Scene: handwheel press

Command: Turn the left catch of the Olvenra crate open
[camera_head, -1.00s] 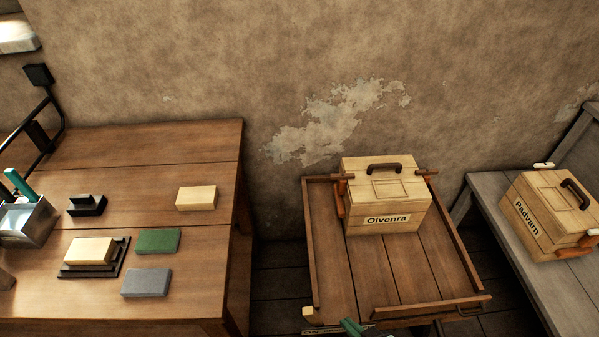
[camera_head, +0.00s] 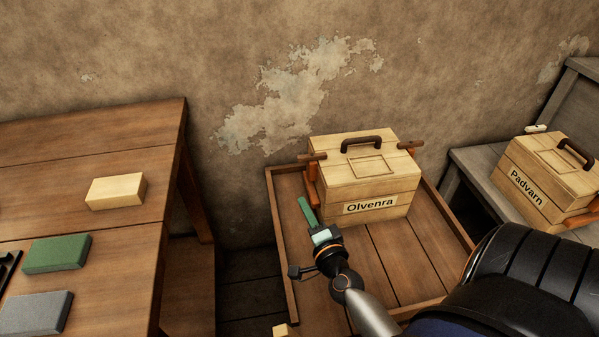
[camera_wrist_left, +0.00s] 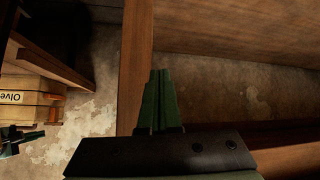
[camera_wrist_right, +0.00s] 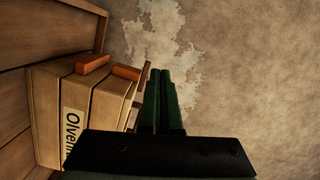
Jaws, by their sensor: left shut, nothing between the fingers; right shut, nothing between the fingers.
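The Olvenra crate (camera_head: 372,188) is a pale wooden box with a dark lid handle (camera_head: 361,144). Its left catch has an orange body (camera_head: 312,186) on the left side and a brown bar (camera_head: 311,157) at lid height, pointing sideways. In the right wrist view the orange body (camera_wrist_right: 93,63) and bar (camera_wrist_right: 127,73) show left of the fingers. My right gripper (camera_head: 303,203), shut and empty, is near the crate's front left corner, below the bar; I see no contact. My left gripper (camera_wrist_left: 160,76) is shut and empty in the left wrist view, outside the head view.
The crate stands on a wooden table with a raised rim (camera_head: 281,245). The Padvarn crate (camera_head: 548,183) stands on a grey bench at right. A workbench (camera_head: 75,150) with several blocks is at left, with a gap between. The wall is close behind.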

